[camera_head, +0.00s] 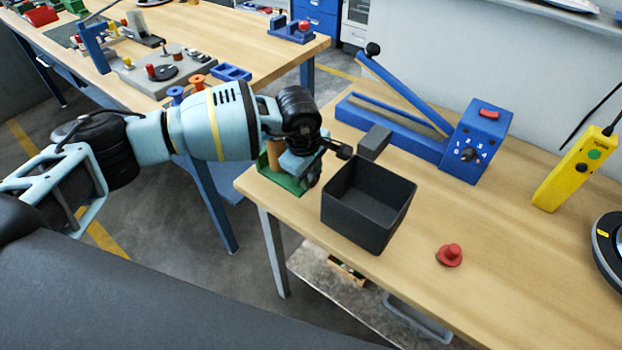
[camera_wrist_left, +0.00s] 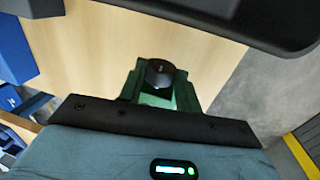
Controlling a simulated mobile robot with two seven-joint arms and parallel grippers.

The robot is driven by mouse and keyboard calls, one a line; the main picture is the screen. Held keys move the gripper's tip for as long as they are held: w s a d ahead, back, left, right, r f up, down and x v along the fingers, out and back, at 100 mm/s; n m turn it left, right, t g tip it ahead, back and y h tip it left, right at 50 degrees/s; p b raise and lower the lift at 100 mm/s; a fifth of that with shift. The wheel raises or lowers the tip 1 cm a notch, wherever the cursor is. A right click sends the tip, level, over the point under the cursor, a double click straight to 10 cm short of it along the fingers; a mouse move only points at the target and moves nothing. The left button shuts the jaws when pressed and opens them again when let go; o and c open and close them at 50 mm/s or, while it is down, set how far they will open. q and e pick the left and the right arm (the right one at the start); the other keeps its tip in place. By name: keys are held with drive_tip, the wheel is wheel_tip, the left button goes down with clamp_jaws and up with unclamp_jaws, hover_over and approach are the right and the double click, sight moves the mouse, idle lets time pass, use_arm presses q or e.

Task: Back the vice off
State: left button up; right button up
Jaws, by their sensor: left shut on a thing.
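The green vice (camera_head: 292,184) stands at the left corner of the right-hand workbench, with a brown upright piece (camera_head: 275,152) at it. My left gripper (camera_head: 312,160) reaches over the vice from the left and is shut at its handle. A short dark bar (camera_head: 338,148) sticks out to the right beside the gripper. In the left wrist view the green vice (camera_wrist_left: 187,97) shows with a round black knob (camera_wrist_left: 160,73) on it. The fingertips and their exact contact are hidden by the gripper's body. My right gripper is not in view.
A black open bin (camera_head: 368,215) stands close right of the vice. Behind it are a blue lever tool (camera_head: 400,130) and a grey block (camera_head: 374,142). A red knob (camera_head: 450,255) and a yellow control box (camera_head: 572,170) are further right. The bench between them is clear.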

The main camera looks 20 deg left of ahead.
use_arm(q)
drive_tip(key=shift+s+a+r+t, duration=0.1)
drive_tip(key=shift+t, duration=0.5)
drive_tip(key=shift+s+a+t+h+p, duration=0.1)
drive_tip(key=shift+s+t+h+p, duration=0.15)
drive_tip(key=shift+t+p, duration=0.25)
drive_tip(key=shift+t+h+p, duration=0.3)
drive_tip(key=shift+t+h, duration=0.05)
drive_tip(key=shift+t, duration=0.45)
drive_tip(key=shift+f+t, duration=0.25)
drive_tip(key=shift+t, duration=0.15)
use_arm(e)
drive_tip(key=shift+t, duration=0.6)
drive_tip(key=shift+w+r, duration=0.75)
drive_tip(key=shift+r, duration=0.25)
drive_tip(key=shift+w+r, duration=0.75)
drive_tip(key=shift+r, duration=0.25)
use_arm(q)
drive_tip(key=o, duration=0.6)
drive_tip(key=shift+s, duration=0.1)
